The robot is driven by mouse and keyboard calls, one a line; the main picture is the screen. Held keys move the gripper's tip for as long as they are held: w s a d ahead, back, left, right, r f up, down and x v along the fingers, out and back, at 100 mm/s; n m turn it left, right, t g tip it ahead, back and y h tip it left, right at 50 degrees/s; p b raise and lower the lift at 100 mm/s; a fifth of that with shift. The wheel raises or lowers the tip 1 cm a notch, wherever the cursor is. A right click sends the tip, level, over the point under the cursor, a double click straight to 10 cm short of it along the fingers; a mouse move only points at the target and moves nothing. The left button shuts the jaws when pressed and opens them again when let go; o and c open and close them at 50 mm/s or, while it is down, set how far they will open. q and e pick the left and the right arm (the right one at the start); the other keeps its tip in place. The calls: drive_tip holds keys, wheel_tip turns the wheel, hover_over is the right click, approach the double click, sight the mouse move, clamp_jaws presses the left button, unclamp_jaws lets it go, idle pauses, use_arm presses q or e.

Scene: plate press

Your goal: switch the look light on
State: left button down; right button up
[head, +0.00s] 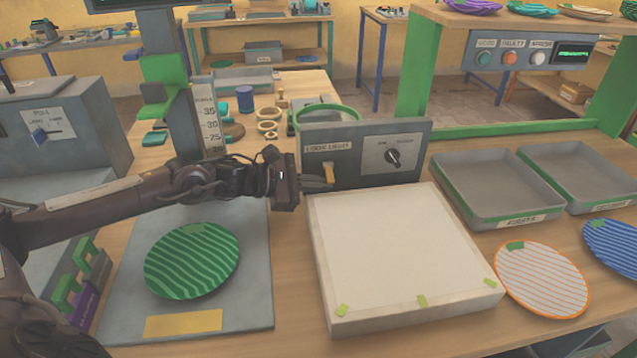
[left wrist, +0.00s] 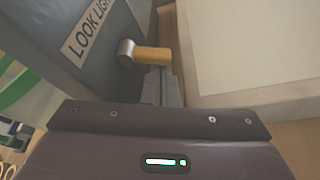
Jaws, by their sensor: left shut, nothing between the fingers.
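The look light panel (head: 350,155) is a grey upright box behind the white light table, with a "LOOK LIGHT" label and a black rotary knob (head: 393,157). A yellow toggle lever (head: 328,173) sits below the label; in the left wrist view the lever (left wrist: 151,54) sticks out from a metal collar. The white light table (head: 400,245) looks unlit. My left gripper (head: 328,183) is shut and empty, its fingertips just below the lever; I cannot tell whether they touch. The fingers also show in the left wrist view (left wrist: 159,80). My right gripper is not in view.
A green striped plate (head: 192,260) lies on the grey press base at left. Two grey trays (head: 485,185) stand at right, with an orange-rimmed plate (head: 542,278) and a blue plate (head: 615,248) in front. A button panel (head: 525,52) hangs behind.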

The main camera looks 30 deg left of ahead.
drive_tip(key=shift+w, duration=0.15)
use_arm(q)
drive_tip(key=shift+r+n, duration=0.1)
drive_tip(key=shift+n, duration=0.2)
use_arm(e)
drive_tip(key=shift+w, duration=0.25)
